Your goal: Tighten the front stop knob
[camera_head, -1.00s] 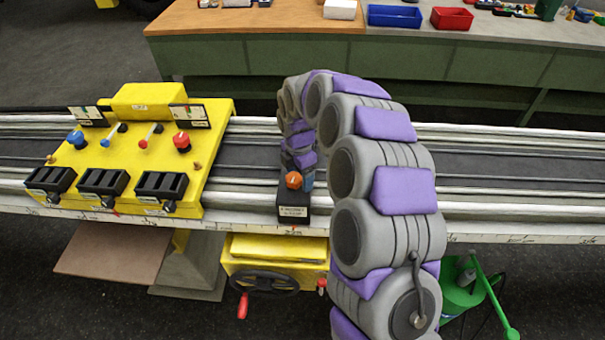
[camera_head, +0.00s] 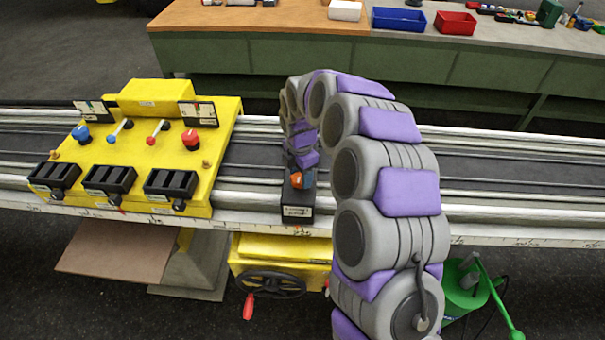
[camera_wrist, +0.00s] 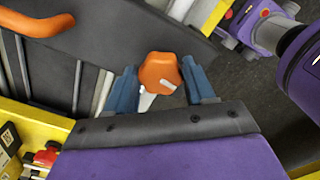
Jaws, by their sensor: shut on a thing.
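In the head view the knob (camera_head: 297,180) sits on top of a small black stop block (camera_head: 297,205) at the front rail. There my gripper (camera_head: 302,178) is over the knob from above and behind, and partly hides it. My arm curves down to it from the right.
A yellow control panel (camera_head: 150,140) with knobs, levers and black bins stands on the rails to the left. A yellow box with a black handwheel (camera_head: 270,285) hangs below. A green container (camera_head: 463,283) is at lower right. A bench (camera_head: 330,55) runs behind.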

